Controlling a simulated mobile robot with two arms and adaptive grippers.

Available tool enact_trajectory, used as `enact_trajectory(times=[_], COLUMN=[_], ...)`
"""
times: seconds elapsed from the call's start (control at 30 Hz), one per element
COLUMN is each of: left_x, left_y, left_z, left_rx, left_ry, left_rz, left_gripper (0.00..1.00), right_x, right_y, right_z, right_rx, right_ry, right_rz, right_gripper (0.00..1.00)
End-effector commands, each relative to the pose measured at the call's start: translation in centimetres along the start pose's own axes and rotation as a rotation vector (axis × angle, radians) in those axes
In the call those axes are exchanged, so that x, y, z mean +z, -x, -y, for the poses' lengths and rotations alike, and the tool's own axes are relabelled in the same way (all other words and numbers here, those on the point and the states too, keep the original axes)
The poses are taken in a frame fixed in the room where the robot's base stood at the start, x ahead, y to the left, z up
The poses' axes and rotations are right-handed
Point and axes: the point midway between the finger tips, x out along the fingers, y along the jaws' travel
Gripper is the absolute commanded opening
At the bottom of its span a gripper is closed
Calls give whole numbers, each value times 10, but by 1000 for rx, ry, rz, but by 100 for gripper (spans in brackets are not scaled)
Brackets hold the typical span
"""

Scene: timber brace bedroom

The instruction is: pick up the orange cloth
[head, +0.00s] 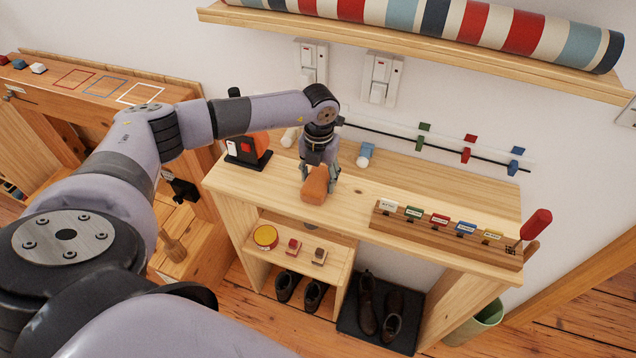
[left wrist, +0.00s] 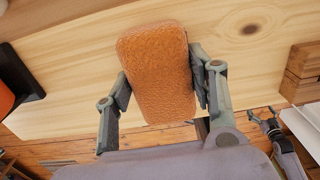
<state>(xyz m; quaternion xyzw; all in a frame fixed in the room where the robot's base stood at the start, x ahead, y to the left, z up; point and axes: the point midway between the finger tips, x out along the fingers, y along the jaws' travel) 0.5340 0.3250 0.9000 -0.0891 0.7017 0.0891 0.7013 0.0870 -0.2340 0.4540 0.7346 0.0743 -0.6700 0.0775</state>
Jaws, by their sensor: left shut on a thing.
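The orange cloth (head: 315,184) is a folded, thick, rounded block with a rough texture. In the head view it is at the front edge of the wooden bench top, under my left gripper (head: 318,172). In the left wrist view the cloth (left wrist: 158,72) sits between the two fingers of my left gripper (left wrist: 160,90), which are shut on its sides. I cannot tell whether the cloth touches the bench top or is just above it. My right gripper is not clearly in the head view.
The bench top (head: 350,205) holds a wooden rack (head: 445,232) with coloured labels and a red-handled tool (head: 535,224) at the right. A black stand with an orange roll (head: 262,142) is at the left. Shoes (head: 378,305) stand below. A shelf (head: 430,50) runs above.

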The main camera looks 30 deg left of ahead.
Motion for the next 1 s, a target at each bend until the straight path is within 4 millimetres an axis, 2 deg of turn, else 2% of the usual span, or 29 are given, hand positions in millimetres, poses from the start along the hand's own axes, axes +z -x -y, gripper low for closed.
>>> enact_trajectory(times=[0.27, 0.37, 0.7, 0.83, 1.0], left_x=[1, 2, 1, 1, 0], left_y=[4, 15, 80, 95, 101], left_z=[0, 0, 0, 0, 0], left_rx=[-1, -3, -2, -1, 0], left_ry=[0, 0, -1, 0, -1], left_rz=[2, 5, 4, 3, 0], left_gripper=[22, 22, 22, 22, 22], right_x=[0, 0, 2, 3, 3], right_y=[-1, -6, -23, -26, -26], right_z=[0, -1, -2, -2, -2], right_rx=[1, 1, 2, 3, 3], right_ry=[0, 0, 0, 0, 0], right_rz=[0, 0, 0, 0, 0], right_gripper=[92, 92, 92, 92, 92])
